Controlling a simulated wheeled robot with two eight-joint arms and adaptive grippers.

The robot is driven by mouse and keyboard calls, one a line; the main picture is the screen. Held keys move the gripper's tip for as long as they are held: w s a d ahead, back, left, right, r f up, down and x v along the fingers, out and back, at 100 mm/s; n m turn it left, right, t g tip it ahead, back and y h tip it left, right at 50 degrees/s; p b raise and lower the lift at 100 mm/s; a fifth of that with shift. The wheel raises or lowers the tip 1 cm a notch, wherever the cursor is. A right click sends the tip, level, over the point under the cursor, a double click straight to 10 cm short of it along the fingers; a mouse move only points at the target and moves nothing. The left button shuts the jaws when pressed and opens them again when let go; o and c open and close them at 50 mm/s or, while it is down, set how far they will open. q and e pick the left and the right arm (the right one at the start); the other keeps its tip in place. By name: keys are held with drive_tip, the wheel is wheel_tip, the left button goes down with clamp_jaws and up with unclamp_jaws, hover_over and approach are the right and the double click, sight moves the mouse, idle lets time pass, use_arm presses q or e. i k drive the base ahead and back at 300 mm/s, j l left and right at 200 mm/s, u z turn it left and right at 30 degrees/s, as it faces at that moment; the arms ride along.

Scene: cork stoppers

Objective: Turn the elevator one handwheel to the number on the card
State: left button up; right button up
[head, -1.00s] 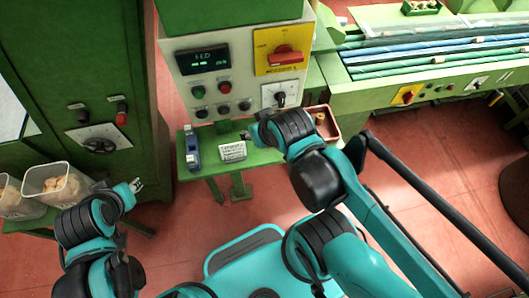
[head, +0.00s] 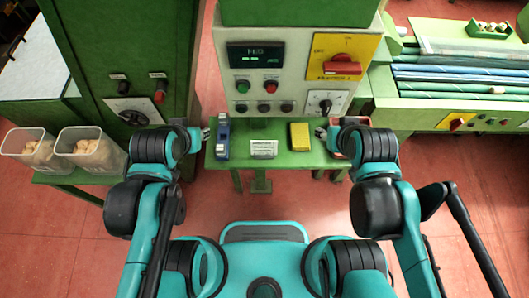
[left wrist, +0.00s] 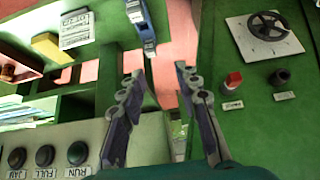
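A black handwheel (head: 133,117) sits on a white dial plate on the green cabinet at the left. It also shows in the left wrist view (left wrist: 268,27), at upper right. The dial's numbers are too small to read. A white printed card (head: 263,149) lies on the green shelf; it shows in the left wrist view (left wrist: 76,25), its print not surely legible. My left gripper (head: 206,133) is right of the handwheel, apart from it, near the shelf's left end. In the left wrist view its fingers (left wrist: 160,72) are spread and empty. My right gripper (head: 321,132) is by the shelf's right end.
The shelf (head: 240,132) holds a blue device (head: 222,138), a yellow block (head: 300,136) and a red tray (head: 336,140) partly behind my right arm. A control panel (head: 290,75) stands behind. Clear bins of corks (head: 90,150) stand at left. A knob and red button sit above the handwheel.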

sight(134, 118)
drive_tip(key=k+j, duration=0.2)
drive_tip(key=j, duration=0.2)
drive_tip(key=k+j, duration=0.25)
drive_tip(key=j, duration=0.15)
drive_tip(key=k+j, duration=0.2)
drive_tip(key=j, duration=0.2)
drive_tip(key=u, duration=0.05)
